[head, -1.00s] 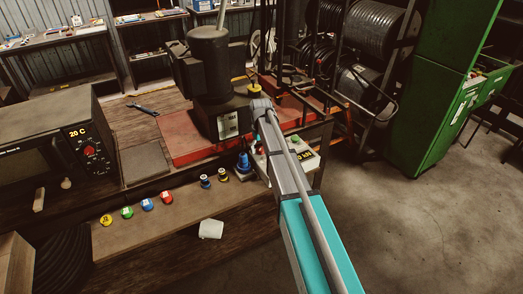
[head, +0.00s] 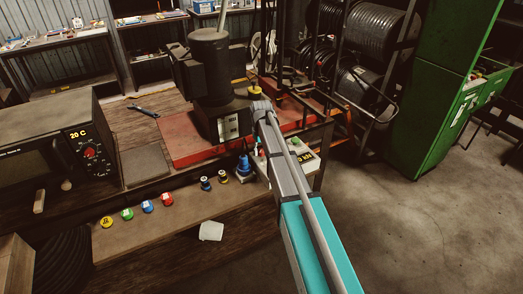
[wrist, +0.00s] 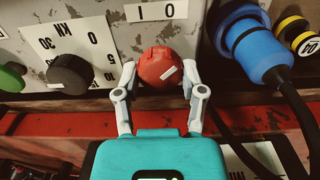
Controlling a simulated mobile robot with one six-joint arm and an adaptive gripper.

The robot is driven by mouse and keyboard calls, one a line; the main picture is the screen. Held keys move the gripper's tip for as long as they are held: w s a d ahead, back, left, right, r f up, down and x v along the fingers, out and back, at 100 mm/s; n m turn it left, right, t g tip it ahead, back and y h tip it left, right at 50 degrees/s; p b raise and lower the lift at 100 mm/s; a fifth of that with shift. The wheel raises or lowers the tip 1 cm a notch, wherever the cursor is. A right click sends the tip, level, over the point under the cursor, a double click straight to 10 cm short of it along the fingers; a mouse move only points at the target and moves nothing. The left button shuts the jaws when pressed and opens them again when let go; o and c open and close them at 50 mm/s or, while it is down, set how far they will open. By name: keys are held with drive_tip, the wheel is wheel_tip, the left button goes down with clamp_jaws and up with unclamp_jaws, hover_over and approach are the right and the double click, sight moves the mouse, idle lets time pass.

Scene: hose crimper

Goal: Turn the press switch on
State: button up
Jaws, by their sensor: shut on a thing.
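The press switch is a round red knob (wrist: 160,68) with a white mark in the wrist view. The mark lies slantwise, from lower left to upper right. A white label with "I" and "0" marks (wrist: 155,11) is beside it, above it in the picture. My gripper (wrist: 159,80) has one finger on each side of the knob and is shut on it. In the head view the press (head: 211,85) stands on a red base, and my arm covers the gripper and the knob.
In the wrist view, a black knob (wrist: 70,73) with a kN scale and a green knob (wrist: 12,77) lie left. A blue plug with a black cable (wrist: 255,50) is close on the right. An oven (head: 45,155) stands left in the head view.

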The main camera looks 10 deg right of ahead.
drive_tip(key=shift+m, duration=0.3)
drive_tip(key=m, duration=0.8)
drive_tip(key=shift+m, duration=0.4)
drive_tip(key=m, duration=0.4)
drive_tip(key=shift+m, duration=2.2)
drive_tip(key=o, duration=1.2)
drive_tip(key=shift+c, duration=0.2)
